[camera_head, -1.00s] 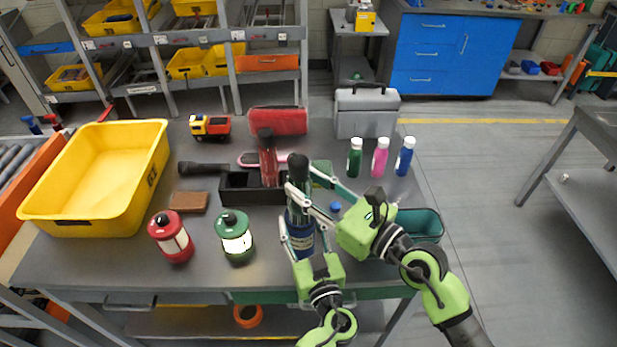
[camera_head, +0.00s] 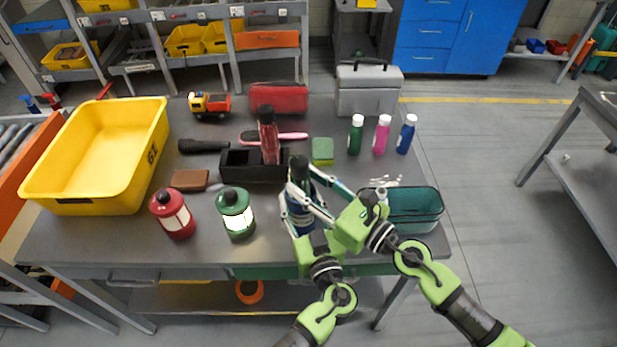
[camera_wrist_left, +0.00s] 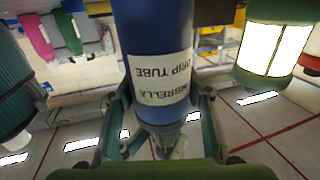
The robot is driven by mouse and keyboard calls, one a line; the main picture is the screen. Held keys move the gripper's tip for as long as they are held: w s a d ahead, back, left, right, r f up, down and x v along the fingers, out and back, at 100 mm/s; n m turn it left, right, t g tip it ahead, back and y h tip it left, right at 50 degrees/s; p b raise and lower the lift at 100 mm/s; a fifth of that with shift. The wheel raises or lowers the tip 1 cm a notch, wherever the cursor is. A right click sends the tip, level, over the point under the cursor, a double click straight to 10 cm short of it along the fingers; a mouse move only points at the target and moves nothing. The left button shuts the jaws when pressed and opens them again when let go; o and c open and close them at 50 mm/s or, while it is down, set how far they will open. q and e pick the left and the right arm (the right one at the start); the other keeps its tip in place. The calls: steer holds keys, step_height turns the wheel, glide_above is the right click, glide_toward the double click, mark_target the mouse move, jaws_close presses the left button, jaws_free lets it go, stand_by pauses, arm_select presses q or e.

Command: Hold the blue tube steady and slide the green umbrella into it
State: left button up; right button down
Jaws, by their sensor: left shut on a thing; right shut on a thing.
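The blue tube (camera_head: 301,217) stands roughly upright near the front of the table, and its label shows in the left wrist view (camera_wrist_left: 160,72). My left gripper (camera_head: 299,208) is shut around the tube, with a finger on each side. The green umbrella (camera_head: 299,168) is above the tube; its dark handle shows at the top. Its lower part appears to be inside the tube. My right gripper (camera_head: 307,184) comes in from the right and is shut on the umbrella just above the tube. Its fingers partly hide the tube's mouth, so the exact depth is unclear.
A black holder (camera_head: 238,170) with a red umbrella (camera_head: 267,135) stands behind left. A green lantern (camera_head: 236,212) and red lantern (camera_head: 172,213) are left of the tube. A teal bin (camera_head: 415,208) is close right; a yellow bin (camera_head: 95,205) is far left.

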steer(key=shift+w+d+f, duration=0.1)
steer(key=shift+f, duration=0.2)
steer(key=shift+f, duration=0.35)
stand_by(1.1)
steer(key=c, duration=1.3)
jaws_free()
steer(key=v, duration=1.2)
steer(key=shift+r, duration=0.1)
arm_select(q)
steer(key=o, duration=1.2)
steer(key=shift+o, duration=0.2)
